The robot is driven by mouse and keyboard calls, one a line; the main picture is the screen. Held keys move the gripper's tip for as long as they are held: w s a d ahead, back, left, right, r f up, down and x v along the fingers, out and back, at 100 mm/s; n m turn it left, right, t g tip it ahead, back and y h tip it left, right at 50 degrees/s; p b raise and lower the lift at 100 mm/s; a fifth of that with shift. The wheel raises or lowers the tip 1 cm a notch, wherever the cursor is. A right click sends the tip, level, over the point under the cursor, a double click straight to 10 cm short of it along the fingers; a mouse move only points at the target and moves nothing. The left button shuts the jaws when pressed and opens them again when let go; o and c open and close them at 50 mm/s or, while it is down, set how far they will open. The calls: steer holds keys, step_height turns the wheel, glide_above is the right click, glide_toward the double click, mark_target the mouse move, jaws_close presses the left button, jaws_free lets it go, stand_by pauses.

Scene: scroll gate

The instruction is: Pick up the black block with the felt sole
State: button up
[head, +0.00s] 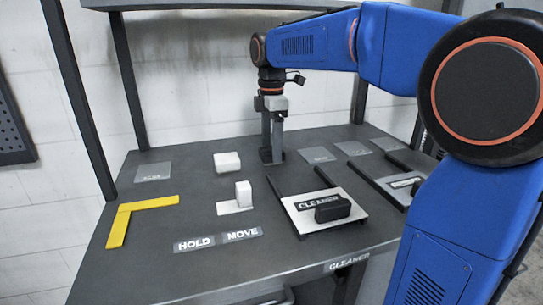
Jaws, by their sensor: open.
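A black block (332,208) lies on a light grey plate (305,227) at the front right of the table, beside a "CLEANER" label (318,199). Its underside is hidden, so I cannot see a felt sole. My gripper (272,150) points down near the back middle of the table, behind and left of the black block and well apart from it. It is open, with nothing seen between its fingers.
White blocks stand at the middle left (227,162) and on a white card (232,208). A yellow angle piece (125,222) lies at left. "HOLD" and "MOVE" labels (218,241) lie at the front. Dark rails (325,176) edge the plate; another railed plate (400,182) is farther right.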

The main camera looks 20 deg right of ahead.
steer(key=shift+f, duration=0.4)
steer(key=c, duration=1.2)
steer(key=shift+c, duration=0.2)
